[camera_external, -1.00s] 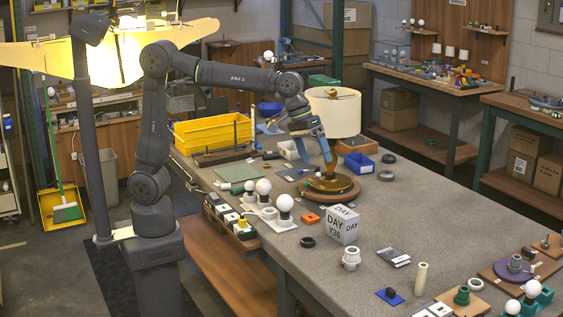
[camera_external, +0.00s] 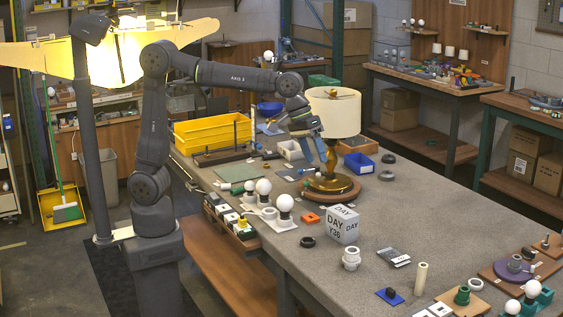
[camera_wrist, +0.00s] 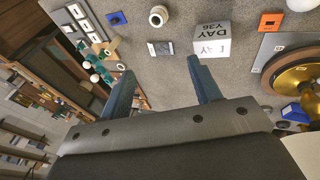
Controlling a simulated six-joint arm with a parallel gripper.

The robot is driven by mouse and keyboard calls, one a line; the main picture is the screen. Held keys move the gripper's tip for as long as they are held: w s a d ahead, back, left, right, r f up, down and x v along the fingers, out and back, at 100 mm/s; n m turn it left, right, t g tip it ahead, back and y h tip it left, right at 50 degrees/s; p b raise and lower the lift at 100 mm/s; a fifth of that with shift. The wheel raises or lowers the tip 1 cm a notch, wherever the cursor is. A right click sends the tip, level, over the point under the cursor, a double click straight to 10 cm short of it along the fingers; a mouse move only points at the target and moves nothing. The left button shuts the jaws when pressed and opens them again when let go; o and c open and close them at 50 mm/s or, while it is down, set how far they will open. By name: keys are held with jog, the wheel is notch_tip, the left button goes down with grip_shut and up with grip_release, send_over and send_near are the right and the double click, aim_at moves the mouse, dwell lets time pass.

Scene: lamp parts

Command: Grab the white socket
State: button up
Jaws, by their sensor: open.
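The white socket (camera_external: 351,258) stands upright on the grey table, in front of the white DAY box. It also shows near the top of the wrist view (camera_wrist: 158,16), beyond and between my fingertips. My gripper (camera_external: 314,160) hangs over the left side of the brass lamp base (camera_external: 344,185), well behind the socket. In the wrist view my gripper (camera_wrist: 160,72) is open, with nothing between its two blue fingers.
The white DAY box (camera_external: 342,225) stands between the lamp and the socket. The lampshade (camera_external: 333,112) rises close to my gripper.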

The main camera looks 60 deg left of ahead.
jog(key=shift+c, duration=0.2)
jog(key=n+g+h, duration=0.2)
jog(key=n+h, duration=0.7)
jog(key=n, duration=0.9)
send_near(354, 257)
jog(key=x, duration=1)
jog(key=shift+w+f, duration=0.15)
jog(key=shift+f, duration=0.2)
jog(key=c, duration=0.8)
